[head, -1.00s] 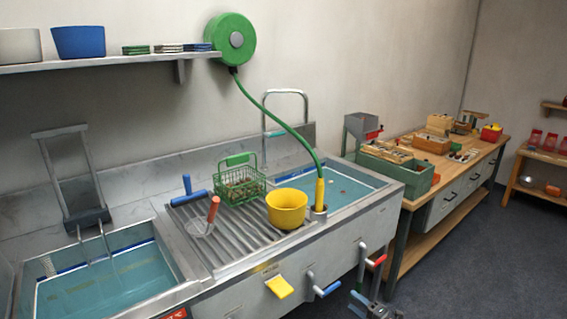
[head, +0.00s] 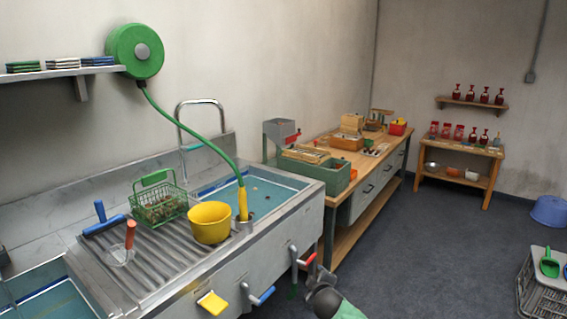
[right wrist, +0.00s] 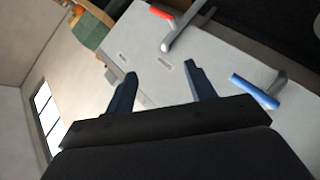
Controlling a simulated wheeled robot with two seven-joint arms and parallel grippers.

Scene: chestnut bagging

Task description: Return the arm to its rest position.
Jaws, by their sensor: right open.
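My right gripper (head: 320,278) shows at the bottom of the head view, in front of the sink unit's front panel, partly hidden by my own wrist. In the right wrist view its two dark fingers (right wrist: 160,84) stand apart with nothing between them. Beyond them are the grey panel (right wrist: 148,62), a red-tipped lever (right wrist: 183,32) and a blue-handled lever (right wrist: 254,91). I cannot tell any contact with these. My left gripper is not in view.
The drainboard (head: 165,262) holds a green wire basket (head: 158,207), a yellow bowl (head: 210,223) and tools. A wooden workbench (head: 345,238) stands behind. A grey crate (head: 545,292) is at right. The floor (head: 440,265) between is open.

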